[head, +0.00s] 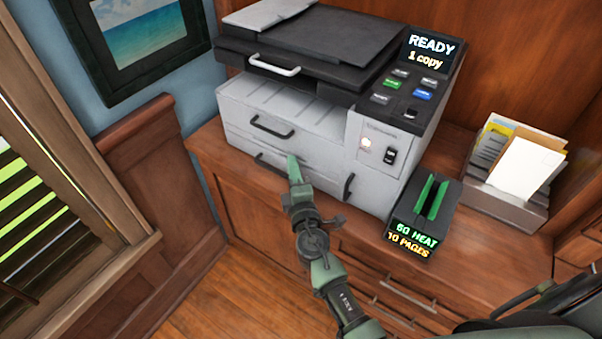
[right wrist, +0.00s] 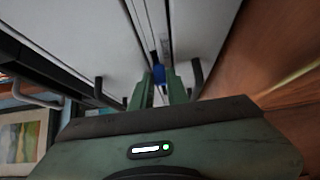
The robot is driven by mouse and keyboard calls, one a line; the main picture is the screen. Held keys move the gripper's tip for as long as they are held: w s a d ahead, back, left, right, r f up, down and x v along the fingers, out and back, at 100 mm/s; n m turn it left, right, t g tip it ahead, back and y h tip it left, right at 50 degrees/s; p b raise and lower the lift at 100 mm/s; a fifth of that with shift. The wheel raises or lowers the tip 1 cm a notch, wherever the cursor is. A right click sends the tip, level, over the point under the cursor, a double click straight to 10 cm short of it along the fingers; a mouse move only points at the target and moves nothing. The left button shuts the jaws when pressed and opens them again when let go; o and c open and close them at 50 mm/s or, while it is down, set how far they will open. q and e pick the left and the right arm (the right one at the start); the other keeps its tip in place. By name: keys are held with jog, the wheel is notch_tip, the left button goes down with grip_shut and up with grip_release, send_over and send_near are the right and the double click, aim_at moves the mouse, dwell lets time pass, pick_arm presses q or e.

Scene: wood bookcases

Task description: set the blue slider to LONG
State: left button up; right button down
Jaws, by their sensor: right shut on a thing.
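The blue slider (right wrist: 158,73) shows in the right wrist view as a small blue piece between the fingertips, by a narrow slot in the white front of the printer. My right gripper (right wrist: 161,86) is shut on it. In the head view the right gripper (head: 294,168) reaches the lower front of the printer (head: 280,178). The gripper hides the slider there. The LONG mark cannot be read in either view. My left gripper does not show.
Dark drawer handles (head: 271,127) stick out close to the gripper. A black box with green plates (head: 424,210) stands right of the printer, with a paper tray (head: 508,200) beyond it. The cabinet top (head: 208,150) is clear at the printer's left.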

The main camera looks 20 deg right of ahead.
jog(key=shift+w+a, duration=0.8)
jog(key=shift+w, duration=0.15)
jog(key=c, duration=1.4)
grip_release()
jog(key=shift+s+d, duration=0.1)
jog(key=s, duration=0.2)
jog(key=s+b, duration=0.1)
jog(key=s, duration=0.2)
jog(key=s+a, duration=0.1)
jog(key=s, duration=0.1)
jog(key=shift+s, duration=0.35)
